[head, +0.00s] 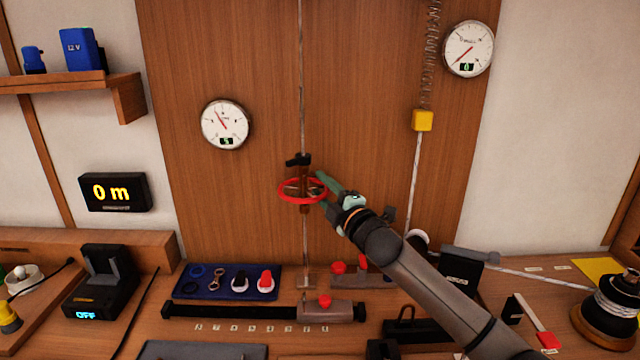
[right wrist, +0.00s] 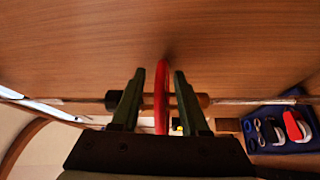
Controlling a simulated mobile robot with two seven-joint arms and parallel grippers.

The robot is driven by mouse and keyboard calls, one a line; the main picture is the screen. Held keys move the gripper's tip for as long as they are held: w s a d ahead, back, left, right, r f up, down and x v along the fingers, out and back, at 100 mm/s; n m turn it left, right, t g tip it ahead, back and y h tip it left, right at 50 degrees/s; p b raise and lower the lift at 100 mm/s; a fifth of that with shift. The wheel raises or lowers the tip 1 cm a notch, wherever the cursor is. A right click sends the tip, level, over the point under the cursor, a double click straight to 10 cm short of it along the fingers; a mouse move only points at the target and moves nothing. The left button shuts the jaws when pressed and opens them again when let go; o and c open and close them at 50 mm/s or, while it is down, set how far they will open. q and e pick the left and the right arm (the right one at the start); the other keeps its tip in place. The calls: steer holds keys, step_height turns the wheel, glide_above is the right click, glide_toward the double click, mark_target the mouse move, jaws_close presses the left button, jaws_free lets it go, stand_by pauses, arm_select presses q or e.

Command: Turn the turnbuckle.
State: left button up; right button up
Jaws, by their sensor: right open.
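The turnbuckle (head: 304,205) sits on a thin upright line before the wooden panel. It has a red ring-shaped wheel (head: 282,191), with dark and copper-brown parts above and below it. My right gripper (head: 321,187) reaches it from the right in the head view. In the right wrist view, the open fingers (right wrist: 159,75) stand on either side of the red wheel (right wrist: 162,105), with gaps between wheel and fingers. There the line runs across the picture behind the fingers, partly hidden by them. My left gripper is not in view.
A round gauge (head: 225,125) hangs left of the line. Another gauge (head: 468,49) and a spring with a yellow block (head: 422,121) are at right. Below, a blue tray (head: 187,291) and a black rail (head: 240,312) lie on the bench. A display (head: 114,192) reads 0 m.

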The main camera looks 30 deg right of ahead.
steer(key=shift+w+r, duration=0.1)
steer(key=shift+w, duration=0.4)
steer(key=shift+c, duration=0.2)
jaws_close()
steer(key=shift+r, duration=0.1)
